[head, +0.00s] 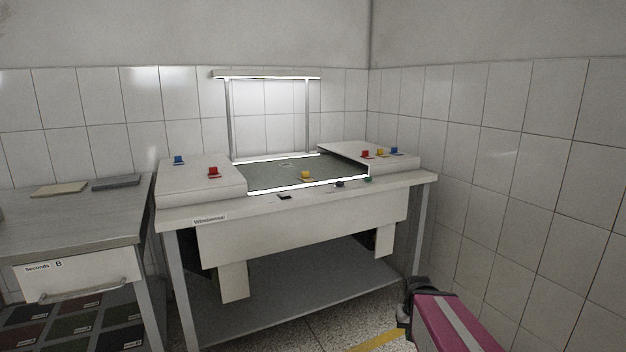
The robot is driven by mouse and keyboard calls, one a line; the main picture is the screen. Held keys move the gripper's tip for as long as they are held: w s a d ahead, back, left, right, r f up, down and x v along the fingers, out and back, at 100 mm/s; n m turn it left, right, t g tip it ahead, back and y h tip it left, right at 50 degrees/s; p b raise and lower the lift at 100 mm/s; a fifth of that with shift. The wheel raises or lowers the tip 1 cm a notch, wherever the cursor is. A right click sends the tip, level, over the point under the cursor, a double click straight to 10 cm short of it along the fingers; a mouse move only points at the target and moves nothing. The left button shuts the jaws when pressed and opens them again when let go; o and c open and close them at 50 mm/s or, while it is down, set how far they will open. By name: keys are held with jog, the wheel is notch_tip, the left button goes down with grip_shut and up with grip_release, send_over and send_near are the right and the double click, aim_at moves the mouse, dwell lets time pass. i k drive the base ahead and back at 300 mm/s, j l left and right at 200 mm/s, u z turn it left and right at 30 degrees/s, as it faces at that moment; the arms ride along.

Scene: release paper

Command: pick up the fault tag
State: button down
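Several small coloured pieces that look like tags with knobs lie on the white-framed inspection table (300,230). I cannot tell which is the fault tag. A yellow one (306,175) sits on the dark green panel (275,176) near its front edge. A blue one (178,160) and a red one (213,172) are on the left raised box. A red (366,154), a yellow (380,152) and a blue one (395,150) stand on the right box. My magenta arm is at the bottom right; its dark end (413,299) is low, in front of the table and away from the tags. Its fingers are not clear.
Small dark objects (284,196) (339,184) and a green one (368,179) lie along the table's front ledge. A lamp frame (266,74) rises behind the panel. A grey side bench (60,222) with a drawer stands left. Tiled walls close the back and right.

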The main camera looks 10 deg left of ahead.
aim_at(305, 177)
jog(key=j+z, duration=0.45)
jog(key=j, duration=0.95)
